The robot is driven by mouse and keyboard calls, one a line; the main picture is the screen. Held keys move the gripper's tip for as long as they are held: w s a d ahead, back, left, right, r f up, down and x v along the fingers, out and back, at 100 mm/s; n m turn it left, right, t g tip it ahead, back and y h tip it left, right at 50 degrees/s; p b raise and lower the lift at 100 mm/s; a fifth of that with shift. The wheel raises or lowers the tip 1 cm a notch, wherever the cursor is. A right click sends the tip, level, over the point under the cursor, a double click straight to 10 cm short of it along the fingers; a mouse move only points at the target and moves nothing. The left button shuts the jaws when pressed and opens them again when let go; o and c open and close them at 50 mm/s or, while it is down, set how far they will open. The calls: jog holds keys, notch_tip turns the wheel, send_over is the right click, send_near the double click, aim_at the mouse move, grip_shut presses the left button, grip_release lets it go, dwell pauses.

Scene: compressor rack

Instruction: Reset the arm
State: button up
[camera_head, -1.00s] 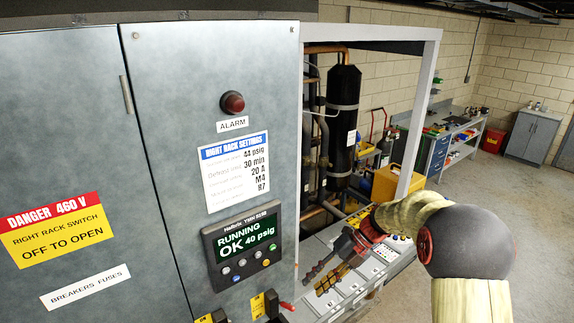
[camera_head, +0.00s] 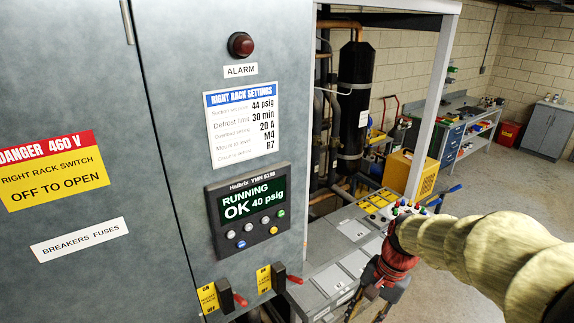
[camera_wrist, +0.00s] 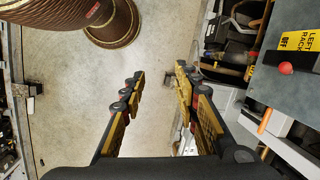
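My gripper (camera_wrist: 160,71) is open in the wrist view, with its two yellow and black fingers apart and only floor showing between them. In the head view, my gripper (camera_head: 368,300) hangs low at the bottom, partly cut off by the frame edge. My arm, in a pale ribbed sleeve, reaches in from the lower right. The gripper is right of the grey control cabinet (camera_head: 165,150), in front of the rack's grey boxes. The controller (camera_head: 248,209) reads "RUNNING OK 40 psig".
Two breaker levers with red tips (camera_head: 240,299) (camera_head: 294,280) stick out below the controller. A red alarm lamp (camera_head: 241,44) is above. A white frame post (camera_head: 428,110) stands behind the arm. Open floor (camera_head: 475,190) lies to the right. A "LEFT RACK" label (camera_wrist: 299,42) shows in the wrist view.

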jog(key=s+f+n+t+h+b, duration=0.2)
jog(key=s+f+n+t+b, duration=0.4)
jog(key=b, duration=1.8)
jog(key=shift+s+d+f+n+h, duration=0.35)
jog(key=shift+s+f+n, duration=0.85)
jog(key=shift+s+f, duration=2.5)
jog(key=shift+s+r, duration=0.35)
jog(key=shift+s, duration=0.05)
